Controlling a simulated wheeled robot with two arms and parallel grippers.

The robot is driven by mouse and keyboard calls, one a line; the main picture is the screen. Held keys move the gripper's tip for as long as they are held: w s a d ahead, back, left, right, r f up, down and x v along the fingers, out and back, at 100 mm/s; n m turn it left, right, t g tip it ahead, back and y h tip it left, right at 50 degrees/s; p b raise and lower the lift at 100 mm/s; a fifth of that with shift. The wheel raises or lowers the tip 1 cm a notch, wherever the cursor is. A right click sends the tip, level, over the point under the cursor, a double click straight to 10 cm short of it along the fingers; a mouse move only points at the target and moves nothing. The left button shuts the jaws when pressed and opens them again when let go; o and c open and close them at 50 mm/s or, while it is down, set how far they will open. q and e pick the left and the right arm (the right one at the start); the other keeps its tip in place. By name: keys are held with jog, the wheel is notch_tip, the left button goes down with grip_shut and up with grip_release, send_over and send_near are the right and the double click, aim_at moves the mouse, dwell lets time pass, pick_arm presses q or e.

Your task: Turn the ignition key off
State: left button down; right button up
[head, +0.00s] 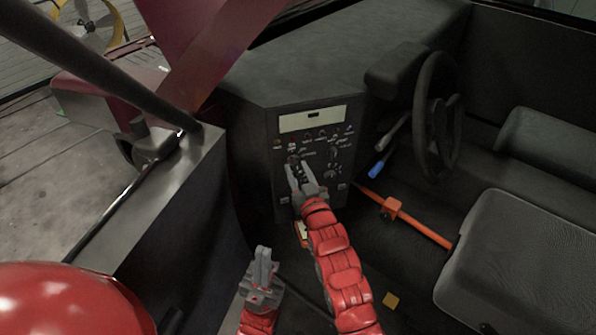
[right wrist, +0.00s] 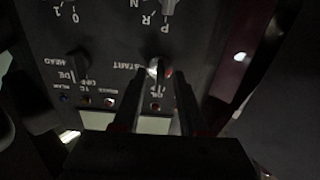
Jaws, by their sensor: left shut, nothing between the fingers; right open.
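The ignition key (right wrist: 155,69), a small silver piece beside the START label, shows on the dark control panel in the right wrist view. That view is upside down and dim. My right gripper (right wrist: 158,86) is open, with its fingertips close to the key, one on each side. I cannot tell whether they touch it. In the head view my right gripper (head: 301,164) reaches up to the left part of the control panel (head: 343,183) and largely hides the key. My left gripper (head: 263,256) is shut and empty, low and to the left, away from the panel.
Other knobs (right wrist: 79,62) and indicator lights sit near the key. A steering wheel (head: 438,118) and a blue-tipped lever (head: 378,170) are right of the panel. An orange bar (head: 424,232) runs toward the grey seat (head: 520,255). A dark metal frame (head: 165,205) stands at left.

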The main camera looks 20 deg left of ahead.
jog(key=b+v, duration=0.1)
jog(key=v, duration=1.6)
jog(key=shift+s+d+b, duration=0.15)
jog(key=shift+s+b, duration=0.05)
jog(key=shift+b, duration=0.2)
